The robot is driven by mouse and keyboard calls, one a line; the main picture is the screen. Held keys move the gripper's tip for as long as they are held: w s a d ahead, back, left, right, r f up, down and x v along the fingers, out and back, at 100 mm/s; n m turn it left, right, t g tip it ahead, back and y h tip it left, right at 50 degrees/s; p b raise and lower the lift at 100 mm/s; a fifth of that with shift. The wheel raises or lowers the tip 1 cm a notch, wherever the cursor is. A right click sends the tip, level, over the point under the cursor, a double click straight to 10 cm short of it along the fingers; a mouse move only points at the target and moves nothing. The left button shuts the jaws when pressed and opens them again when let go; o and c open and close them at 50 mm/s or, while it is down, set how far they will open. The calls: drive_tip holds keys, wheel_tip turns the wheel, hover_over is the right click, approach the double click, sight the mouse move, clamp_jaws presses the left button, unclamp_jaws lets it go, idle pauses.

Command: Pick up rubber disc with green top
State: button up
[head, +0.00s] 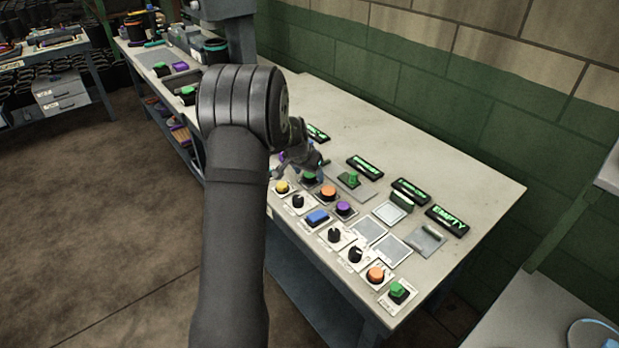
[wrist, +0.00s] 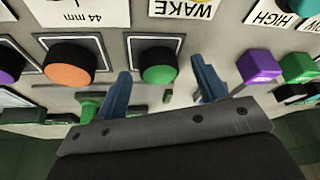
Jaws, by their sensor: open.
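The round disc with a green top (wrist: 159,72) sits on a square plate below a label reading "WAKE" in the wrist view. It also shows in the head view (head: 309,178), just below my gripper (head: 306,164), partly covered by it. In the wrist view, my gripper (wrist: 160,70) is open, with one blue finger on each side of the green top and a gap on both sides. I cannot tell how high the fingertips are above the plate.
An orange round top (wrist: 69,66) is close by on the left, and purple (wrist: 258,66) and green (wrist: 300,68) blocky tops are on the right. Several knobs and buttons line the bench (head: 440,160). Black display boxes (head: 447,220) stand behind them.

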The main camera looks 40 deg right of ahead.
drive_tip(key=shift+f, duration=0.1)
drive_tip(key=shift+c, duration=0.3)
drive_tip(key=c, duration=1)
